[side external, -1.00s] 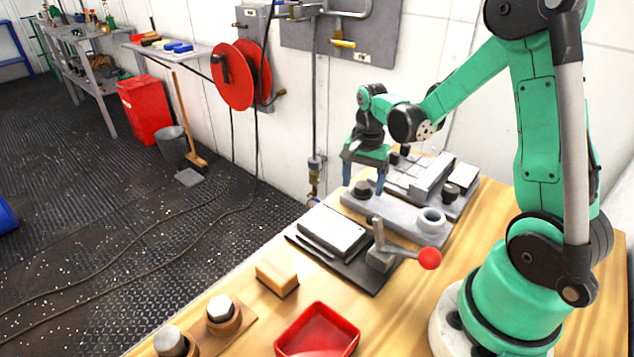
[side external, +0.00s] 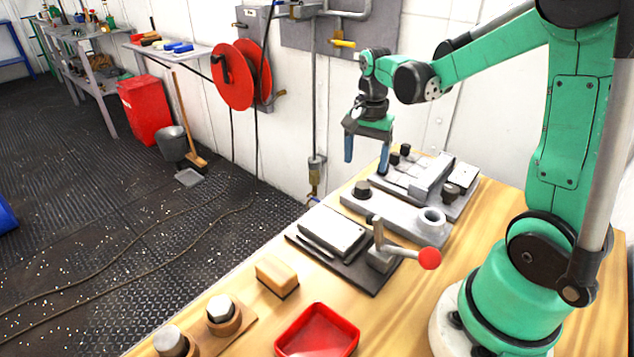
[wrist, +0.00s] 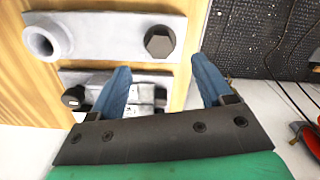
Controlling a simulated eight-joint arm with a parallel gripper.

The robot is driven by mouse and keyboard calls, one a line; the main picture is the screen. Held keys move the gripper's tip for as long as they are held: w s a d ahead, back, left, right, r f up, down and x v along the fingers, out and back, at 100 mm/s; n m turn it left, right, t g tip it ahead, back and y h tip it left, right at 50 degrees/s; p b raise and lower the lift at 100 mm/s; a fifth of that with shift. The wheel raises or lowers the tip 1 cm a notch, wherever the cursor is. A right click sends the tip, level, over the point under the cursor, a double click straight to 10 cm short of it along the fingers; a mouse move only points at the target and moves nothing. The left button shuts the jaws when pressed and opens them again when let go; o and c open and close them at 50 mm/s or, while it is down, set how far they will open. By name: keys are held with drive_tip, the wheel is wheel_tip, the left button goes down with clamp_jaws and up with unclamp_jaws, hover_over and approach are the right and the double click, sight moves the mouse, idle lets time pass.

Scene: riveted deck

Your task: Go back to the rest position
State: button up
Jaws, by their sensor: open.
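My gripper (side external: 366,160) is open and empty, in the air above the far side of the wooden table (side external: 390,300). Its two blue fingers point down and stand apart. Below it is a grey plate (side external: 398,215) with a dark hex bolt (side external: 362,190) at one end and a pale ring (side external: 432,220) at the other. In the wrist view the blue fingers (wrist: 162,90) have nothing between them. The hex bolt (wrist: 160,41) shows beyond the fingertips, apart from them.
A grey fixture (side external: 425,180) stands behind the plate. A clamp with a red-knobbed lever (side external: 429,258) stands in front. A red tray (side external: 318,332), a tan block (side external: 277,274) and two hex-topped pieces sit nearer. A wall with a red hose reel (side external: 240,75) rises beyond the table.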

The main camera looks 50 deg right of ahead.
drive_tip(key=s+a+r+n+t, duration=0.1)
drive_tip(key=a+r+n+t, duration=0.1)
drive_tip(key=a+n, duration=0.4)
drive_tip(key=s+a+r+n+t, duration=0.2)
drive_tip(key=a+r+n+t, duration=0.1)
drive_tip(key=a+n+t, duration=0.2)
drive_tip(key=a+n, duration=0.2)
drive_tip(key=n, duration=0.2)
drive_tip(key=shift+a+r, duration=0.15)
drive_tip(key=shift+a, duration=0.1)
idle(0.3)
